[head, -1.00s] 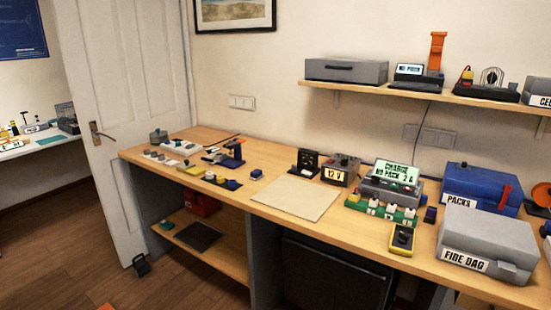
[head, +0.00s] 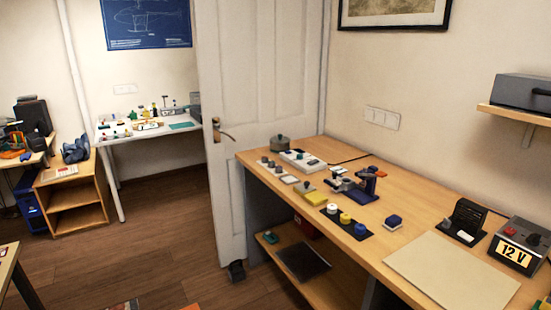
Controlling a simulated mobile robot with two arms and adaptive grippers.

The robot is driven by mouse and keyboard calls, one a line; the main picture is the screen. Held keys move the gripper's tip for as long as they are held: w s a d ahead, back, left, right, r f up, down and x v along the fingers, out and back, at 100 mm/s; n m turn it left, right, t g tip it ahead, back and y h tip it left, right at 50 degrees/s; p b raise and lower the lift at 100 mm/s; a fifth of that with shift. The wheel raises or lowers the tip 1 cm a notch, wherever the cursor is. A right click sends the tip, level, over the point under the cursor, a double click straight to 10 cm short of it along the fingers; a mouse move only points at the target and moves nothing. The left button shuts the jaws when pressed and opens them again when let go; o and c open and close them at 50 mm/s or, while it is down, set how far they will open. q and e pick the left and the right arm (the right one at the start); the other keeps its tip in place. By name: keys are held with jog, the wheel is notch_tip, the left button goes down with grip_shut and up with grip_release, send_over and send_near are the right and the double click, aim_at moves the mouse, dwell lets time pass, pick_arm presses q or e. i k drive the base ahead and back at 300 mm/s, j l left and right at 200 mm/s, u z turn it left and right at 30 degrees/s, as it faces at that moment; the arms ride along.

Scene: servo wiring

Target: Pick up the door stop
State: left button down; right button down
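The door stop (head: 236,271) is a small dark block on the wooden floor. It sits at the bottom of the open white door (head: 253,130), against or very near its lower edge; I cannot tell whether it touches. Its fine shape is too small to make out. Neither of my grippers shows in the head view.
A workbench (head: 420,230) with tools and small parts runs along the right, with a low shelf under it. A white table (head: 160,137) and a wooden shelf unit (head: 75,197) stand at the back left. The wooden floor (head: 165,245) left of the door is mostly clear.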

aim_at(236, 273)
jog(key=i+j+z, duration=0.1)
jog(key=i+j, duration=1)
jog(key=j, duration=0.3)
jog(key=i+j+z, duration=0.15)
jog(key=j, duration=0.2)
jog(key=i+j+z, duration=0.1)
jog(key=j, duration=0.3)
jog(key=i+l+u, duration=0.4)
jog(key=l, duration=0.3)
jog(key=i+l+u, duration=0.2)
jog(key=l, duration=0.25)
